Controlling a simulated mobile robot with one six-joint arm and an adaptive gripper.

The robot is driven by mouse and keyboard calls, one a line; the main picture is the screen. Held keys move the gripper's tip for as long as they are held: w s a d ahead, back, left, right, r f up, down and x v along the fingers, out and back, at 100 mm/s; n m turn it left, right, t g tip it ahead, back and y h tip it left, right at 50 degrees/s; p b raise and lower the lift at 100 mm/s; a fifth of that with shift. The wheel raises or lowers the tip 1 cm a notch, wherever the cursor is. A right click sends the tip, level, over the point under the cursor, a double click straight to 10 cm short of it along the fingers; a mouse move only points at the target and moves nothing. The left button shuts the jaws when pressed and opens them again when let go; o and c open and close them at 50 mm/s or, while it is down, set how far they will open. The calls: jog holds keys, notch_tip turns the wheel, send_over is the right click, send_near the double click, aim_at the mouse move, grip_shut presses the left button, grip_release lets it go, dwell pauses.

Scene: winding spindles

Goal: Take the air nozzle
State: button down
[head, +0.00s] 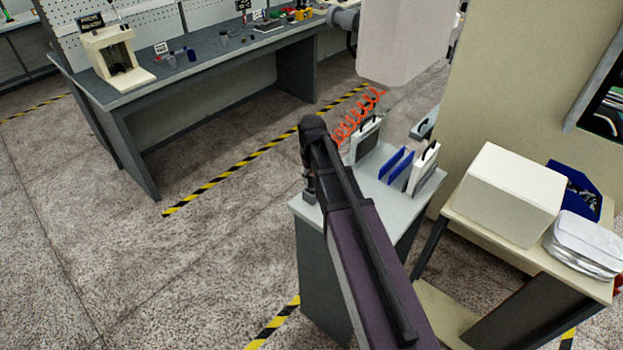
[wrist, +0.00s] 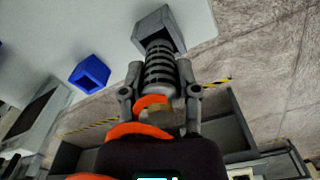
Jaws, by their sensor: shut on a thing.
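The air nozzle (wrist: 159,78) is a ribbed grey and black cylinder in the middle of the wrist view. My gripper (wrist: 160,68) has one finger on each side of it and is shut on it. The nozzle's far end meets a grey square holder (wrist: 153,28); I cannot tell whether it still sits inside. An orange coiled hose (wrist: 138,131) lies at the nozzle's near end. In the head view the orange hose (head: 355,115) hangs over a grey cabinet (head: 318,255), and my arm hides most of the nozzle and gripper.
A blue open block (wrist: 90,73) stands beside the holder. Blue panels (head: 396,164) and white cases (head: 423,167) stand on the cabinet. A side table with a white box (head: 512,192) is at the right. A long workbench (head: 200,68) stands at the back left, with open floor before it.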

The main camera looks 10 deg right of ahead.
jog(key=shift+r+p, duration=4.55)
jog(key=shift+r, duration=0.2)
